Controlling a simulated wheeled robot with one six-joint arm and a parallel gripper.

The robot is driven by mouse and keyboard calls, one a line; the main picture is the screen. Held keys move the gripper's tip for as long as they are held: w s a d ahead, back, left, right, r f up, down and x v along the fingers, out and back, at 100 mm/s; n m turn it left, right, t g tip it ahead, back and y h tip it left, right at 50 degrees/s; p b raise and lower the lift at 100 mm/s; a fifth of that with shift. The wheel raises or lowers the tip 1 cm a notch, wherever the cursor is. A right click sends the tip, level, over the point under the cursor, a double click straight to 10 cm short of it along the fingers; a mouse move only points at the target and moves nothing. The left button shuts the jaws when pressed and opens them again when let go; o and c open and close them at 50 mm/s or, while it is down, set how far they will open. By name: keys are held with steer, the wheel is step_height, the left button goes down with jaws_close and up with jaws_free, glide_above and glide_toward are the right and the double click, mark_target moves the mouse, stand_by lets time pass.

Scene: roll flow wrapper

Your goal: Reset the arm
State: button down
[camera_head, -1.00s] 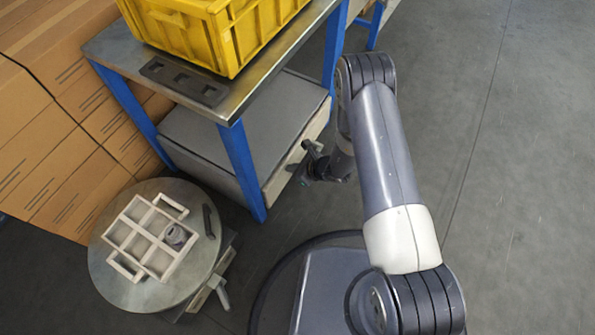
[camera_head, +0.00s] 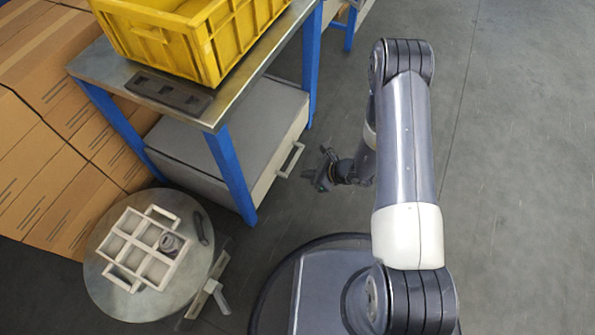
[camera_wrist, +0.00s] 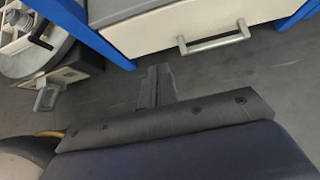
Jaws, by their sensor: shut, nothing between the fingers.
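My gripper (camera_head: 322,171) is in the head view, in the air to the right of the workbench drawer and apart from its handle. It is shut and empty. In the wrist view my gripper (camera_wrist: 156,86) shows as dark fingers against the bare floor, with the drawer handle (camera_wrist: 214,38) ahead of it. My arm extends forward from the base on the right side of the head view, bent back at the elbow.
A workbench (camera_head: 228,175) with blue legs holds a yellow crate (camera_head: 150,45) and a dark slotted block (camera_head: 168,92). A round table (camera_head: 95,275) carries a white compartment tray (camera_head: 128,252) with a grey part in it. Cardboard boxes (camera_head: 45,150) line the left. Floor on the right is clear.

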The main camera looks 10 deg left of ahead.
steer(key=shift+s+d+r, duration=0.2)
steer(key=shift+d+r, duration=0.2)
